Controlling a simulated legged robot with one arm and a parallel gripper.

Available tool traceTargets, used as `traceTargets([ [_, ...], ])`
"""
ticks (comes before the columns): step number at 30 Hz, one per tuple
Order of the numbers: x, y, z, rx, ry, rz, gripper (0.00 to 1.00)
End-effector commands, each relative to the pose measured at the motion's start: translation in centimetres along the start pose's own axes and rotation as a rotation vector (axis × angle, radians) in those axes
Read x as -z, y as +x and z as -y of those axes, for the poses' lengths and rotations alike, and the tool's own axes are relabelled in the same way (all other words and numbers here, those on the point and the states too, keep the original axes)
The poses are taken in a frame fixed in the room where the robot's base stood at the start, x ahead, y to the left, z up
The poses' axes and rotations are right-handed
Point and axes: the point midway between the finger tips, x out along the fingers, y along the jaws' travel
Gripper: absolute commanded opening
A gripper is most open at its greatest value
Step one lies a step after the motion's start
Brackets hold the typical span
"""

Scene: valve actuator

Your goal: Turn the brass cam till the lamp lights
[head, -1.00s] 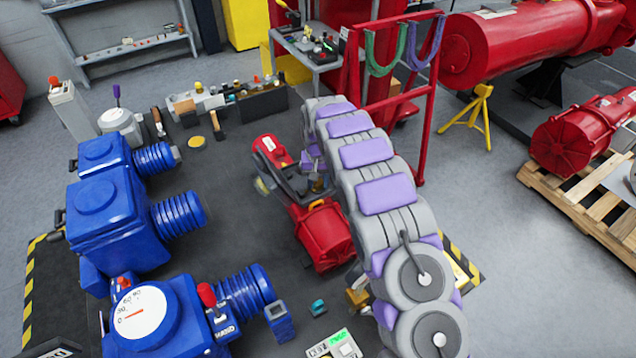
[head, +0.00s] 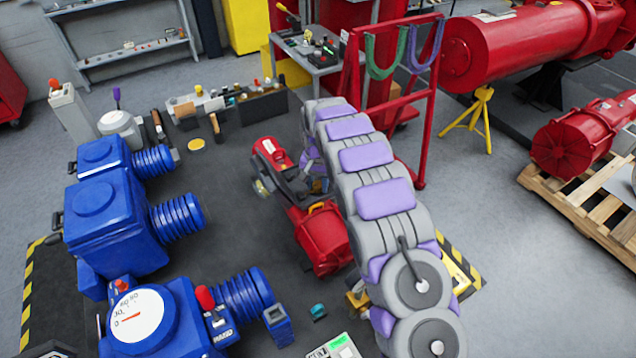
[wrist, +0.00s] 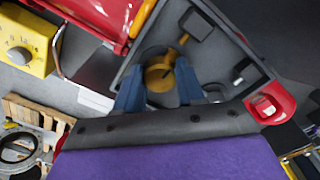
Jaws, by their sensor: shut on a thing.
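The brass cam (wrist: 160,72) sits inside the grey open housing (wrist: 222,100) of the red actuator (head: 322,238). In the wrist view my gripper (wrist: 159,84) has its two blue fingers closed on either side of the cam, and the cam's arm points up and right. In the head view my arm hides most of the gripper and the cam. A red end piece (wrist: 268,106) with a pale window is at the housing's right end. I cannot tell whether it is the lamp or whether any lamp is lit.
Blue actuators (head: 110,225) stand on the left of the dark mat. A yellow box with a dial (wrist: 25,38) is at the wrist view's upper left. A red rack (head: 425,110) stands behind my arm. The mat left of the red actuator is mostly clear.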

Motion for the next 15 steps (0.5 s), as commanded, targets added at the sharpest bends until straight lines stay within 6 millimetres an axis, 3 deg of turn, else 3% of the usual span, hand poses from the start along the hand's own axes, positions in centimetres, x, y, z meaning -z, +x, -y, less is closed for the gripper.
traceTargets([
  [2, -0.11, 0.02, 0.13, 0.001, -0.002, 0.002, 0.08],
  [3, -0.11, 0.02, 0.13, 0.001, -0.002, 0.002, 0.39],
  [11, -0.03, 0.04, 0.06, 0.000, -0.002, 0.002, 0.64],
  [15, 0.02, 0.04, -0.15, 0.000, -0.001, 0.002, 0.64],
])
